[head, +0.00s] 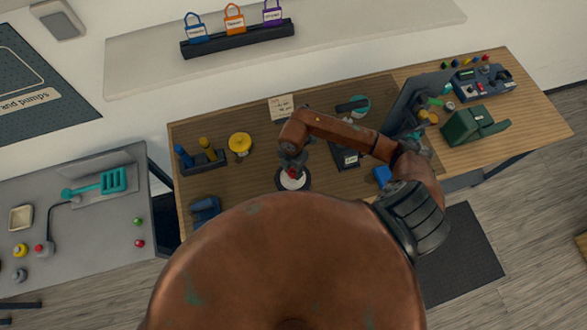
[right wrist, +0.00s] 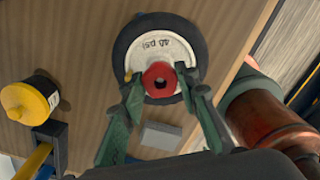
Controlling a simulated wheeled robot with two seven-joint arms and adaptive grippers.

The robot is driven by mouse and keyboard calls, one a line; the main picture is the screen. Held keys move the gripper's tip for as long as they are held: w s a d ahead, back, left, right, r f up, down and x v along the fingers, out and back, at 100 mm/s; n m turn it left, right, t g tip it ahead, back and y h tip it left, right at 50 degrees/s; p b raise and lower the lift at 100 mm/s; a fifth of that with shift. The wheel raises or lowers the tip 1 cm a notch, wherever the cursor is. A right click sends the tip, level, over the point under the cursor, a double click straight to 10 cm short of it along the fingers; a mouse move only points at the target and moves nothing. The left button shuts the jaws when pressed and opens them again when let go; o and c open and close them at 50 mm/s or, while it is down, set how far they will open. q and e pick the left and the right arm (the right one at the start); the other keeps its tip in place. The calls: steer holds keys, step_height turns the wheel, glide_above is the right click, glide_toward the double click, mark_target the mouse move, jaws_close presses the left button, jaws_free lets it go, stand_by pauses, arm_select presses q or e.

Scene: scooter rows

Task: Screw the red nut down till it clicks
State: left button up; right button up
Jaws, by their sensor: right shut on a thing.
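The wheel lies flat on the wooden bench. In the head view the wheel (head: 293,184) is partly covered by my right gripper (head: 291,165). In the right wrist view the green fingers of my right gripper (right wrist: 161,82) reach over the hub and close on the nut from both sides. My left gripper is not in view.
A yellow round part (head: 240,143) stands left of the wheel, near a dark holder with blue and yellow handles (head: 202,158). A dark blue item (head: 205,208) lies at the bench's front left. A grey side table (head: 80,240) stands further left.

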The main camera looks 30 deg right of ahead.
mark_target(293, 173)
steer(key=m+p, duration=0.1)
steer(key=m, duration=0.1)
steer(key=shift+a+r+m, duration=0.1)
steer(key=shift+m, duration=0.2)
steer(key=m, duration=0.3)
steer(key=shift+w, duration=0.1)
steer(key=m, duration=0.4)
steer(key=shift+w+m, duration=0.1)
steer(key=shift+m, duration=0.3)
steer(key=o, duration=1.2)
steer(key=shift+c, duration=0.2)
steer(key=shift+o, duration=0.2)
step_height(293, 173, up, 12)
